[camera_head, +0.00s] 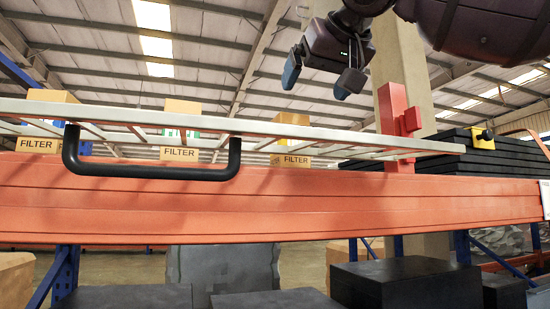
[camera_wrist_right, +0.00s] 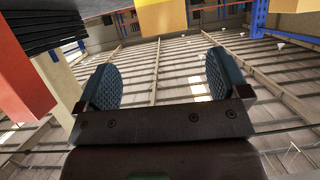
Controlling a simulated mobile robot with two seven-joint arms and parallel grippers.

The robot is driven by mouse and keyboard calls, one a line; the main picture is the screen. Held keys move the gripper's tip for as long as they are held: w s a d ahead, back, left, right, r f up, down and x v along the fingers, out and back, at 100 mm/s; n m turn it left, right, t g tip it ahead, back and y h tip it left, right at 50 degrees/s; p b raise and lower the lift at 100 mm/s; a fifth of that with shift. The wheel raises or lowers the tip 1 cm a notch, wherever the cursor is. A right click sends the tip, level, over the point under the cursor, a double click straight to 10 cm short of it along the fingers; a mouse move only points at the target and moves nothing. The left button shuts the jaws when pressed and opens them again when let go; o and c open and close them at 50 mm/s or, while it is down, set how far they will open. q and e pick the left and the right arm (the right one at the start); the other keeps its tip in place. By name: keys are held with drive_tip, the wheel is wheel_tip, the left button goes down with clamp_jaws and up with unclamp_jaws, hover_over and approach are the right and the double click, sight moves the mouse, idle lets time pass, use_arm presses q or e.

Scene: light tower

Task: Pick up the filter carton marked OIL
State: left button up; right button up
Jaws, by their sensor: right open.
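Three tan filter cartons stand in a row behind a pale slatted rack front: a left carton (camera_head: 52,96), a middle carton (camera_head: 182,106) and a right carton (camera_head: 291,118). Each has a FILTER label low on its front. The slats cover much of their fronts, and I cannot read OIL on any of them. Green shows on the middle carton and yellow on the right one. My right gripper (camera_head: 315,88) is open and empty, above and right of the right carton. Its spread blue fingers also show in the right wrist view (camera_wrist_right: 163,78). My left gripper is out of view.
An orange post (camera_head: 392,125) and black stacked slabs (camera_head: 450,150) stand right of the cartons. Dark boxes (camera_head: 405,285) sit below. Air above the cartons looks clear.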

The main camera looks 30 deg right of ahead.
sight(291, 122)
drive_tip(key=p+x, duration=0.1)
drive_tip(key=x, duration=0.9)
drive_tip(key=shift+w+a+p, duration=0.2)
drive_tip(key=shift+w+p, duration=0.15)
drive_tip(key=c, duration=1.1)
